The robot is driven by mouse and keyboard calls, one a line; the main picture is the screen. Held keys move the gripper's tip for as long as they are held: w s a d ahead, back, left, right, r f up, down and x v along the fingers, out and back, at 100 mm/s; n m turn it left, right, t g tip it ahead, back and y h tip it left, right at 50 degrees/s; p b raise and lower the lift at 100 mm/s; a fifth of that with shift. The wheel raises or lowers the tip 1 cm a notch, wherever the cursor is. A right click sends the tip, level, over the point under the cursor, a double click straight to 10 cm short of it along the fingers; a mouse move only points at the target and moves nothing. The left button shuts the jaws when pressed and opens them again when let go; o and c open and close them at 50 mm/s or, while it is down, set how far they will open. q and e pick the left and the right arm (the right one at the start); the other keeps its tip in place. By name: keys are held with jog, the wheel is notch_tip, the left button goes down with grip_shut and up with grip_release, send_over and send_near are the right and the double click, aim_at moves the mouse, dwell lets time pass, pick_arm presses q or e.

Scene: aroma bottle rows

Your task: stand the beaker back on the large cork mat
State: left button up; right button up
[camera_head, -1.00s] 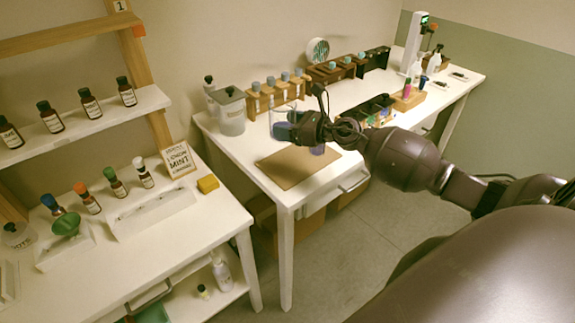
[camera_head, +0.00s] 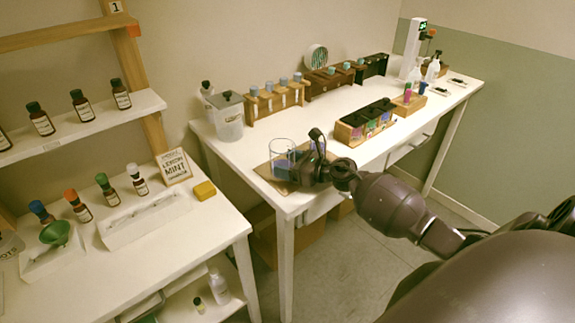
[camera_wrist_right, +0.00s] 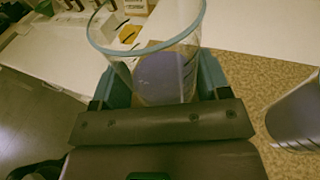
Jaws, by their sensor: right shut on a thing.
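The beaker (camera_head: 282,152) is clear glass with blue-violet liquid low inside. My right gripper (camera_head: 302,170) is shut on it from the side, and it looks upright. In the right wrist view the beaker (camera_wrist_right: 165,70) stands between the two fingers (camera_wrist_right: 160,88). The large cork mat (camera_head: 272,180) lies at the table's near left corner, with the beaker over its left part. The mat also fills the right of the wrist view (camera_wrist_right: 235,82). The beaker's base is hidden, so I cannot tell if it touches the mat. My left gripper is out of view.
Another vessel with bluish contents (camera_wrist_right: 300,112) is on the mat, right of the beaker in the wrist view. A lidded clear jar (camera_head: 228,118) stands behind the mat. A wooden box of coloured items (camera_head: 364,122) is to the right. White table (camera_head: 330,103) between is clear.

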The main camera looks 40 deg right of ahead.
jog(key=shift+f, duration=0.15)
jog(key=o, duration=1.1)
jog(key=shift+c, duration=0.2)
jog(key=shift+s+d+r, duration=0.1)
jog(key=shift+r, duration=0.15)
jog(key=b+v, duration=0.1)
jog(key=v, duration=0.9)
jog(key=shift+s+d+f, duration=0.1)
jog(key=shift+s+d, duration=0.05)
jog(key=shift+s, duration=0.2)
jog(key=shift+s+d+r, duration=0.2)
jog(key=shift+s, duration=0.25)
